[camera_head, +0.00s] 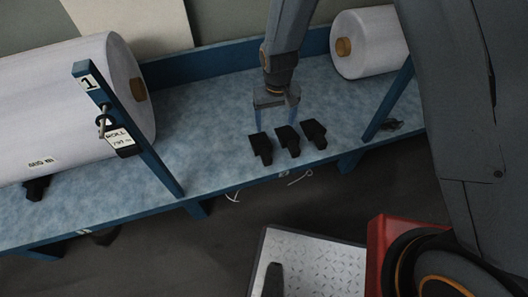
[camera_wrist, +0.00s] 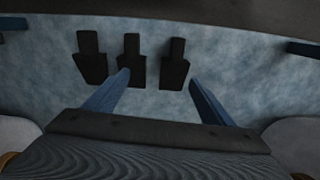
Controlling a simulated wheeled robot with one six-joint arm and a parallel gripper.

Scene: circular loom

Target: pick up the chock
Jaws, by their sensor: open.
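Three black chocks lie side by side on the blue-grey bed of the stand: a left one (camera_head: 261,148), a middle one (camera_head: 287,139) and a right one (camera_head: 314,133). They also show in the wrist view as a left (camera_wrist: 90,60), a middle (camera_wrist: 131,55) and a right one (camera_wrist: 175,65). My gripper (camera_head: 276,121) is open and empty, pointing down just behind the row. In the wrist view, my gripper (camera_wrist: 160,78) has its left fingertip overlapping the middle chock's edge, and the right chock shows between the fingers. I cannot tell the height gap.
A large white roll (camera_head: 60,100) lies at left, with a dark chock (camera_head: 37,188) at its lower edge. A smaller white roll (camera_head: 372,42) lies at the back right. Blue upright posts, the left one (camera_head: 130,130) numbered 1 and the right one (camera_head: 388,100), flank the chocks.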

